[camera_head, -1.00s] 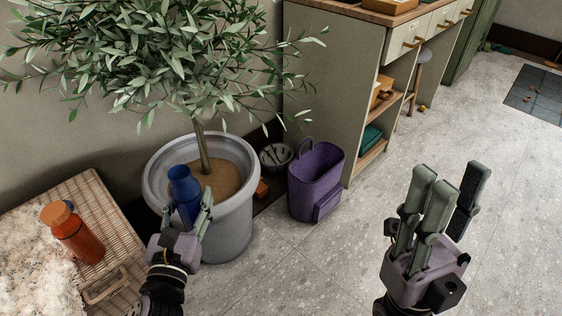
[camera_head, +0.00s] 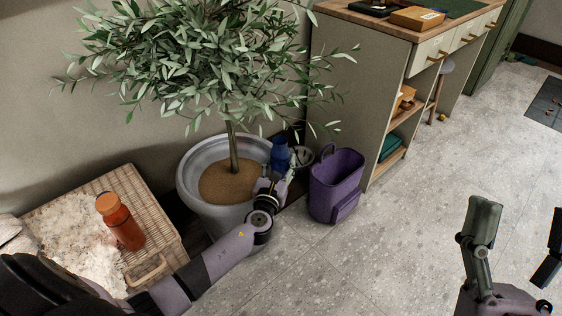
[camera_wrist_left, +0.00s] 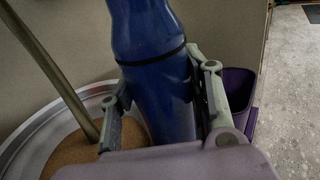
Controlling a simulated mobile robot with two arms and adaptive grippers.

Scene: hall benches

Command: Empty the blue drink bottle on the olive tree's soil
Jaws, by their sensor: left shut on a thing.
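The blue drink bottle (camera_head: 280,153) is roughly upright at the right rim of the olive tree's pot. My left gripper (camera_head: 275,181) is shut on it, and the bottle hides part of the rim. In the left wrist view the bottle (camera_wrist_left: 153,35) stands between my left gripper's fingers (camera_wrist_left: 165,110). The olive tree (camera_head: 215,60) grows from a grey pot (camera_head: 187,178) with brown soil (camera_head: 222,186). The soil (camera_wrist_left: 72,150) also shows left of the bottle in the wrist view. My right gripper (camera_head: 516,238) is open and empty at the lower right, partly cut off.
A purple bin (camera_head: 336,184) stands right of the pot, beside a cabinet (camera_head: 358,90). The floor (camera_head: 400,240) in front is clear.

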